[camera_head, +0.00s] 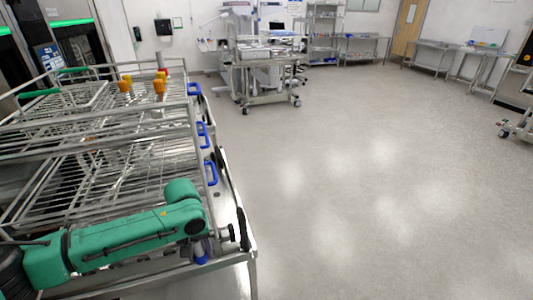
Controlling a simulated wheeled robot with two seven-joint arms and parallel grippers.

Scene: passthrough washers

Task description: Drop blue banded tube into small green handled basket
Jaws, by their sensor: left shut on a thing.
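My left arm, green, comes in low from the left over the front of the wire rack trolley. My left gripper (203,243) is under the wrist, mostly hidden by it, and shut. A small pale piece with a blue end (201,258) shows just below the wrist; it looks like the blue banded tube, held at the trolley's front right corner. Green handles (73,70) show at the far left of the upper rack, apparently on a small green handled basket whose body is hard to make out. My gripper is well apart from them. My right gripper is out of view.
Several orange-topped items (159,87) stand on the upper rack (100,105). Blue handles (203,135) line the trolley's right side. Its rails rise between my arm and the back. The floor (370,200) to the right is clear. A metal cart (262,98) stands far back.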

